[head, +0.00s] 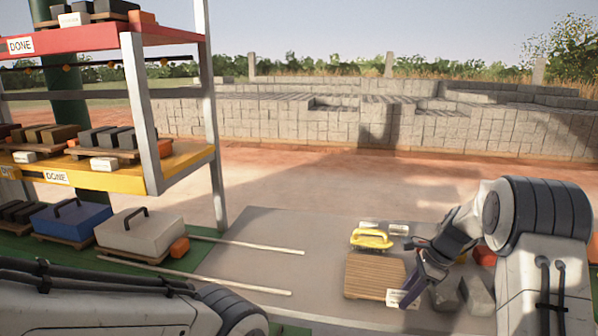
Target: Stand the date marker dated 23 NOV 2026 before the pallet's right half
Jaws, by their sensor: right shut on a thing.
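A wooden slatted pallet (374,276) lies on the grey table, with no blocks on it. My right gripper (408,294) reaches down at the pallet's front right corner. It is shut on a small white date marker (396,299), which is at the front edge of the pallet's right half. I cannot read its date or tell whether it touches the table. Two more white markers (369,225) (398,229) lie behind the pallet. My left gripper is out of view; only part of my left arm shows at lower left.
Grey blocks (445,294) (478,295) and an orange-red item (485,255) are right of the pallet. A rack (140,110) with loaded shelves stands at left. The grey table (270,235) is clear left of the pallet, apart from rods.

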